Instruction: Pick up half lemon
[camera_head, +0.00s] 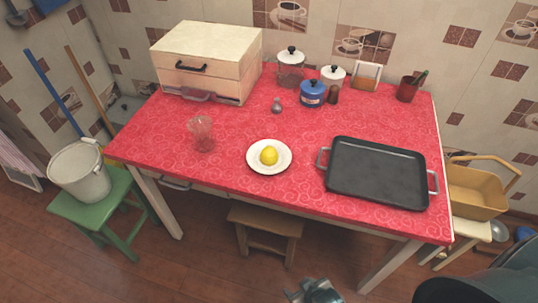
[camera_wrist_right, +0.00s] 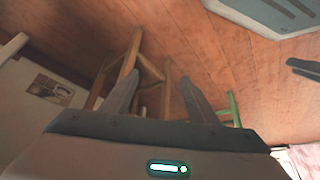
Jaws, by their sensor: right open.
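The half lemon (camera_head: 269,155) is yellow and sits on a white plate (camera_head: 254,165) near the front middle of the red table. My right gripper (camera_head: 315,289) is at the bottom edge of the head view, below and in front of the table, well apart from the lemon. In the right wrist view its two fingers (camera_wrist_right: 158,95) are spread with nothing between them; that view shows floor and stool legs, not the lemon. My left gripper does not show in the head view.
A black tray (camera_head: 376,174) lies right of the plate, and a clear glass (camera_head: 201,133) stands to its left. A wooden bread box (camera_head: 205,62), a blue pot (camera_head: 312,93) and jars stand at the back. A wooden stool (camera_head: 265,219) is under the table's front edge (camera_head: 290,203).

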